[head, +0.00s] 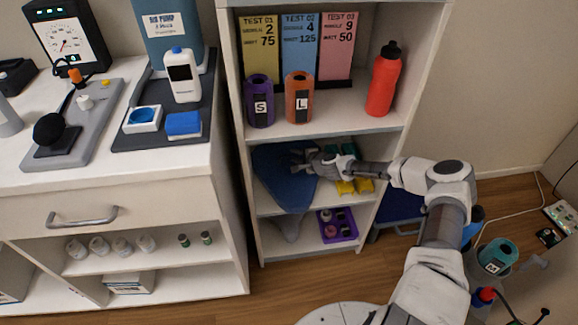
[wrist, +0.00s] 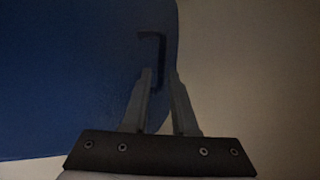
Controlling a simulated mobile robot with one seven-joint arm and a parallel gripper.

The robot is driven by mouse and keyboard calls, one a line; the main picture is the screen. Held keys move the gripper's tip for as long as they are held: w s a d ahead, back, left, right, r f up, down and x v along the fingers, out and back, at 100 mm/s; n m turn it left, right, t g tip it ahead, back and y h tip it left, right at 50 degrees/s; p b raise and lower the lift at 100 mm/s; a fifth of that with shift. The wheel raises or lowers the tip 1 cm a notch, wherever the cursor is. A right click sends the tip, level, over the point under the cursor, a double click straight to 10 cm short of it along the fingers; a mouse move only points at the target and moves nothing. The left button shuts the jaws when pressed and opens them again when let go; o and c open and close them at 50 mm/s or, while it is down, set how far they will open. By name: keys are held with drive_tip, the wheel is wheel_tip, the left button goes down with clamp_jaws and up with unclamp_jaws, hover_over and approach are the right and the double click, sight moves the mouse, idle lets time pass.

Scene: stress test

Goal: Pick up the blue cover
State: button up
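The blue cover (head: 283,180) is a large, dark blue, rounded piece leaning in the middle compartment of the white shelf. Its lower end hangs past the shelf board. My gripper (head: 304,160) reaches in from the right and is at its upper right part. In the wrist view the blue cover (wrist: 70,80) fills the left half. My gripper (wrist: 161,75) shows two fingers set apart, at the cover's right edge. The left finger lies in front of the blue surface and the right one is near its edge. A dark hook-shaped mark shows beside the fingertips. Contact is unclear.
Yellow and green items (head: 355,186) lie right of the cover, partly behind my arm. A purple tray (head: 337,225) is on the board below. Purple (head: 260,105) and orange (head: 299,103) containers and a red bottle (head: 384,82) stand above. Shelf boards and side walls bound the space.

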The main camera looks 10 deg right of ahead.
clamp_jaws()
drive_tip(key=shift+r, duration=0.1)
